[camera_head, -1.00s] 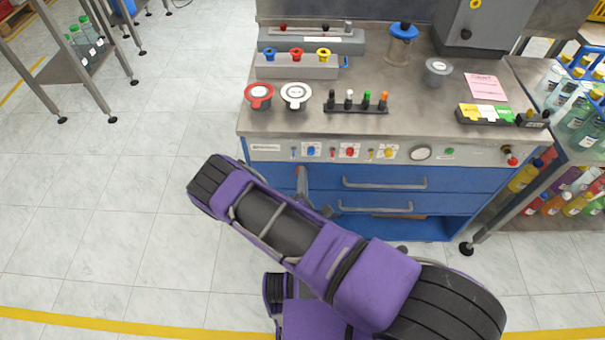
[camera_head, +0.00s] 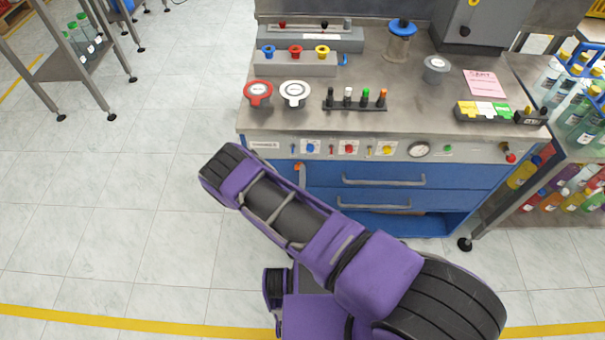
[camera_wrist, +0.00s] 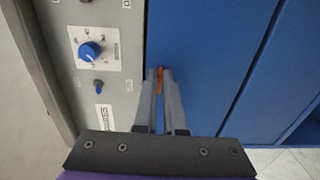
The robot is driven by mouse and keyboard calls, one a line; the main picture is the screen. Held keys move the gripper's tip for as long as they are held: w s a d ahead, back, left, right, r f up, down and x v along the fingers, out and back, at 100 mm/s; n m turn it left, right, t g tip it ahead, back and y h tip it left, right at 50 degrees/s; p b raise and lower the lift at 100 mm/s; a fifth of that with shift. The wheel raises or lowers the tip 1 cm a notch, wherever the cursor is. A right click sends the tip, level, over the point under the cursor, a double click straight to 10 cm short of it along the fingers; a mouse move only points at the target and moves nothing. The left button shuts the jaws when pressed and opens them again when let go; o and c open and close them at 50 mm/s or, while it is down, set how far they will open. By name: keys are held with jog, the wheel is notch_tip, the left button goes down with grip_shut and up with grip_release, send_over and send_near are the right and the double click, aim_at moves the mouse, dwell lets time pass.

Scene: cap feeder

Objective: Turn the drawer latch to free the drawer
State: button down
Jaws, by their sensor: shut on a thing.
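The drawer latch is a small orange lever (camera_head: 299,167) at the upper left of the blue drawer fronts in the head view. In the wrist view the orange latch (camera_wrist: 160,76) stands between my fingertips. My gripper (camera_wrist: 161,88) is shut on it, with the two grey fingers close together. The fingers hide part of the latch, so its exact angle is hard to tell. The upper drawer (camera_head: 455,175) and the lower drawer (camera_head: 450,202) look closed, each with a grey bar handle. My arm hides the left part of the drawers in the head view.
A control panel (camera_head: 470,150) with knobs and a gauge runs above the drawers. A blue knob (camera_wrist: 90,51) lies close to my fingers in the wrist view. Caps and small parts stand on the steel bench top (camera_head: 390,130). A bottle shelf stands at the right.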

jog(key=c, duration=1)
grip_release()
jog(key=s, duration=1.7)
jog(key=shift+s+a, duration=0.2)
jog(key=shift+a, duration=0.1)
